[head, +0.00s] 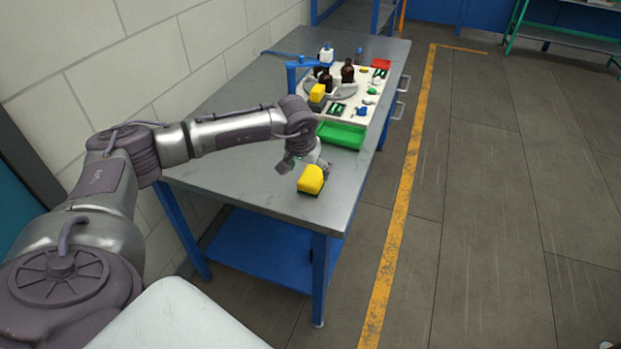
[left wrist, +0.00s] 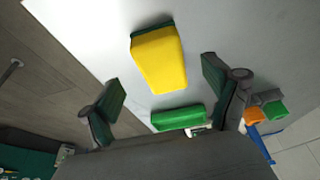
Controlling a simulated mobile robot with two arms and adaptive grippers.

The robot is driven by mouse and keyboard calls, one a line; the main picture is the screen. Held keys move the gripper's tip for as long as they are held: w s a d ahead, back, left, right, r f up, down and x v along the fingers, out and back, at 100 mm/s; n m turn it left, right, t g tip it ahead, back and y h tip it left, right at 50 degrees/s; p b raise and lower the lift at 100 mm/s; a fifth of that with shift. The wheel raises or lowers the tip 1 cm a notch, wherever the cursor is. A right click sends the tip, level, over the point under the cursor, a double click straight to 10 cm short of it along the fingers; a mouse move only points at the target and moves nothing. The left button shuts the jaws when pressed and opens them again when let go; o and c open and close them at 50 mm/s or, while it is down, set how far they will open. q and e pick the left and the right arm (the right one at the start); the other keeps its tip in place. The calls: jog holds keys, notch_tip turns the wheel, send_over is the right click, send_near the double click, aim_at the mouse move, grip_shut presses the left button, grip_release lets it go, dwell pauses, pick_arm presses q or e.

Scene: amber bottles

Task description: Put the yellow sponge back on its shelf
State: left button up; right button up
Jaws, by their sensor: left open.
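A yellow sponge (head: 311,179) with a dark green scouring side lies on the grey table near its front end. It also shows in the left wrist view (left wrist: 160,60), just beyond the fingertips. My left gripper (head: 303,166) is open and empty, close behind and above the sponge; in the left wrist view its fingers (left wrist: 165,85) are spread wide. I cannot tell which spot is the sponge's shelf. My right gripper is out of view.
A green tray (head: 341,135) lies between the sponge and the board. Bare table (head: 235,172) lies to the left; a wall runs along that side.

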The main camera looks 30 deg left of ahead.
pick_arm(q)
jog(key=v, duration=0.6)
jog(key=shift+r+b, duration=0.25)
jog(key=shift+b, duration=0.15)
jog(key=shift+d, duration=0.1)
